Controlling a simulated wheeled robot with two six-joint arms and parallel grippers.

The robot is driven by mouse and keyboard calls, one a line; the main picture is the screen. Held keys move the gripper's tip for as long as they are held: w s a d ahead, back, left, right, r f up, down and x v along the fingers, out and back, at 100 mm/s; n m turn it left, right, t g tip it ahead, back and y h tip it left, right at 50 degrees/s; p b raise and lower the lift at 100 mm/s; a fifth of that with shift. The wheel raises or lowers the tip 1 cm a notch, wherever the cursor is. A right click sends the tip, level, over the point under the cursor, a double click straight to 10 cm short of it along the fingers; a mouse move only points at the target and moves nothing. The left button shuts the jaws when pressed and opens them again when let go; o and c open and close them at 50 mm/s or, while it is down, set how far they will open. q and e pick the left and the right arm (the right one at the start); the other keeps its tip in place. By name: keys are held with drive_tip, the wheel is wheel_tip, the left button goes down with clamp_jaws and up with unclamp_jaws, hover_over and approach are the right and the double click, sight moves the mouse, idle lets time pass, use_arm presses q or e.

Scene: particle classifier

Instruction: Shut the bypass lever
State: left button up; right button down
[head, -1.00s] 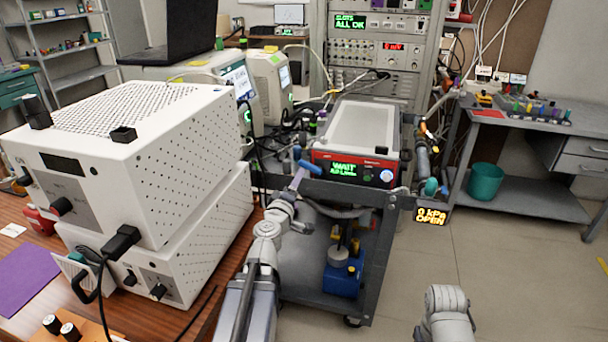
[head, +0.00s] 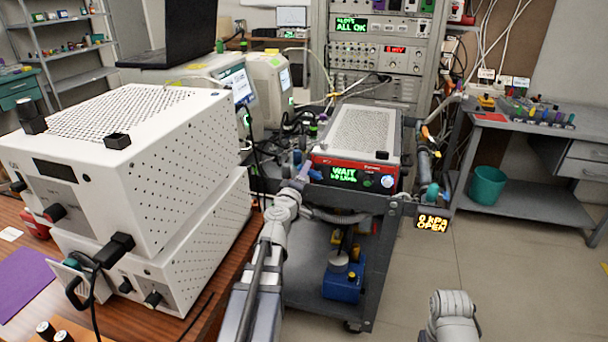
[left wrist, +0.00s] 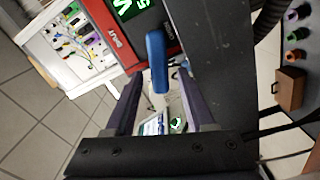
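A blue lever handle (head: 314,174), which I take to be the bypass lever, is at the cart's front left corner, beside the red-fronted unit. In the left wrist view the blue handle (left wrist: 157,62) stands between my left gripper's fingertips. My left gripper (head: 302,172) is open around it, with a gap showing on each side of the handle. In the head view the gripper partly hides the lever.
The red-fronted unit (head: 355,172) shows "WAIT" in green. Stacked white perforated boxes (head: 165,170) stand on the wooden bench left of my arm. A blue pump (head: 343,281) is on the cart's lower shelf. The floor right of the cart is clear.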

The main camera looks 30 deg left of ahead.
use_arm(q)
clamp_jaws()
idle(0.5)
drive_tip(key=m, duration=0.2)
drive_tip(key=d+r+m+p, duration=0.1)
drive_tip(key=m, duration=0.1)
drive_tip(key=r+m+p, duration=0.1)
drive_tip(key=m, duration=0.2)
drive_tip(key=shift+w+d, duration=0.15)
drive_tip(key=shift+d, duration=0.2)
drive_tip(key=m, duration=0.2)
drive_tip(key=d+m, duration=0.1)
drive_tip(key=shift+w+r+p, duration=0.15)
drive_tip(key=shift+r+p, duration=0.15)
drive_tip(key=shift+w+d+r+m, duration=0.1)
drive_tip(key=shift+d+m, duration=0.25)
drive_tip(key=shift+m, duration=0.6)
drive_tip(key=shift+d+m, duration=0.3)
drive_tip(key=shift+m, duration=0.65)
drive_tip(key=shift+o, duration=0.5)
unclamp_jaws()
